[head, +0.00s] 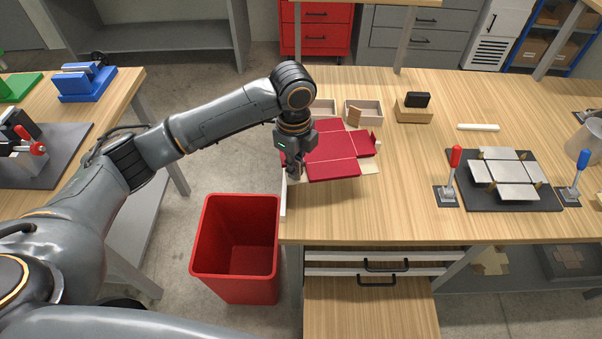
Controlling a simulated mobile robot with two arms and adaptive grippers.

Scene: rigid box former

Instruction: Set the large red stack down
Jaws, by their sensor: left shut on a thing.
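The large red stack (328,157) is made of flat red box blanks with fold lines and side flaps. My left gripper (294,174) is shut on the left edge of the red stack, pointing down. Pale sheets show under the stack's right side and front. I cannot tell whether the stack touches what lies below it. The gripper hides part of the stack's left edge. My right gripper is not in view.
A red bin (238,245) stands on the floor at the table's left front. Small trays (364,113) and a wooden block with a black item (414,108) are behind the stack. A dark fixture (507,203) with metal plates and red and blue levers is at right. The table's middle is clear.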

